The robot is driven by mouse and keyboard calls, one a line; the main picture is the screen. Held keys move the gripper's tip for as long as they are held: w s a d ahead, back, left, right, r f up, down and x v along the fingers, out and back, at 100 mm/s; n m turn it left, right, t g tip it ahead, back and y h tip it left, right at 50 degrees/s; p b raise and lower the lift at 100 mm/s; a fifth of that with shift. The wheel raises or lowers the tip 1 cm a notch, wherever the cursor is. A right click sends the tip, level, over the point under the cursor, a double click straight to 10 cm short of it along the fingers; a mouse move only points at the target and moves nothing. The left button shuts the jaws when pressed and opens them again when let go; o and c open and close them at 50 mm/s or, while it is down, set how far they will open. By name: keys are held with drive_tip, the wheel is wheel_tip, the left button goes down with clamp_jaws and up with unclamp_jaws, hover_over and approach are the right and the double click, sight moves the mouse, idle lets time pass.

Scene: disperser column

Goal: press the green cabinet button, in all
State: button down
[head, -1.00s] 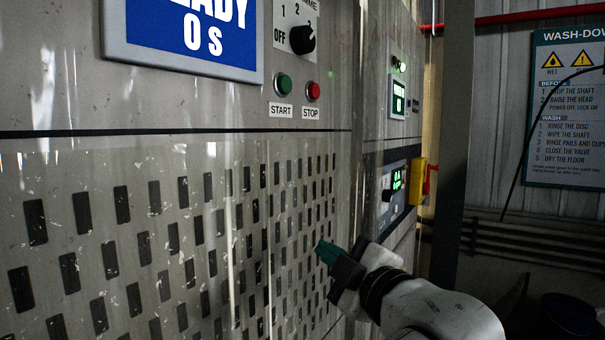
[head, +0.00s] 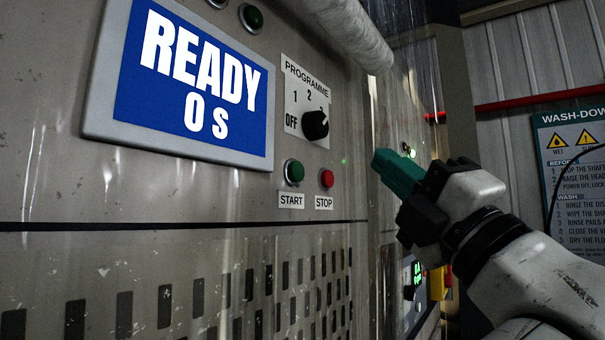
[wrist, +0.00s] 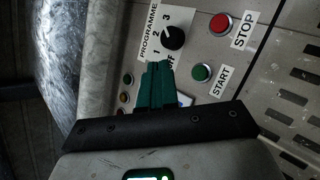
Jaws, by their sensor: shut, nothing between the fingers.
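The green START button (head: 294,171) is on the cabinet's grey front panel, below and right of the blue display. It also shows in the wrist view (wrist: 201,73), right of my fingers. My gripper (head: 378,160) is shut and empty, its teal fingers together. In the head view it appears right of the STOP button, apart from START. In the wrist view the fingertips (wrist: 157,66) appear over the panel near the programme dial's OFF mark. Nothing touches the green button.
The red STOP button (head: 327,178) is right beside START. The black programme dial (head: 315,125) is above them. The blue display (head: 196,75) reads READY 0 s. A thick pale pipe (head: 350,32) hangs at the top. Slotted vents (head: 200,292) lie below.

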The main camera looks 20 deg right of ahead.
drive_tip(key=shift+w, duration=0.1)
drive_tip(key=w+a, duration=0.5)
drive_tip(key=w, duration=0.2)
idle(0.4)
drive_tip(key=shift+a, duration=0.15)
idle(1.8)
drive_tip(key=shift+w+a, duration=0.25)
drive_tip(key=shift+w, duration=0.1)
drive_tip(key=shift+w+a, duration=0.25)
drive_tip(key=shift+w, duration=0.15)
idle(0.8)
drive_tip(key=shift+s, duration=0.1)
idle(0.4)
drive_tip(key=shift+s+d, duration=0.5)
drive_tip(key=shift+s, duration=0.15)
drive_tip(key=shift+s+d, duration=0.75)
drive_tip(key=shift+s, duration=0.3)
drive_tip(key=shift+s+d, duration=0.75)
drive_tip(key=shift+s, duration=0.25)
